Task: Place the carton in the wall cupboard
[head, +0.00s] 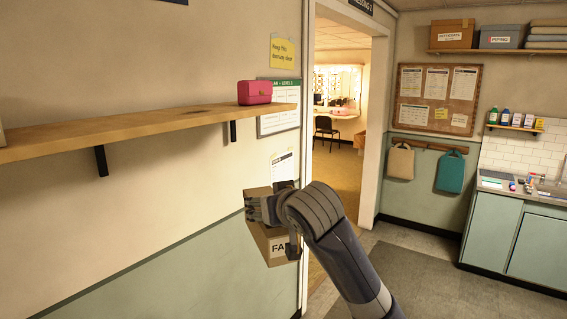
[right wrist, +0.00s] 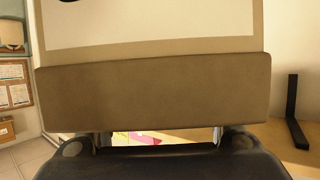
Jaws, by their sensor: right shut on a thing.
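The carton (head: 274,246) is a brown box with dark lettering, partly covered, that begins "FA". My right gripper (head: 266,213) is shut on it and holds it in the air in front of the wall, left of the doorway. In the right wrist view the carton (right wrist: 150,95) fills most of the picture, with a pale panel above a brown band. The right gripper's fingers (right wrist: 157,141) show at its lower edge. No wall cupboard can be made out in either view. My left gripper is out of view.
A wooden wall shelf (head: 150,131) on black brackets runs along the left, with a pink case (head: 255,92) at its near-doorway end and bare board beside it. A doorway (head: 338,150) opens behind my right arm. A green base cabinet (head: 491,230) stands at right.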

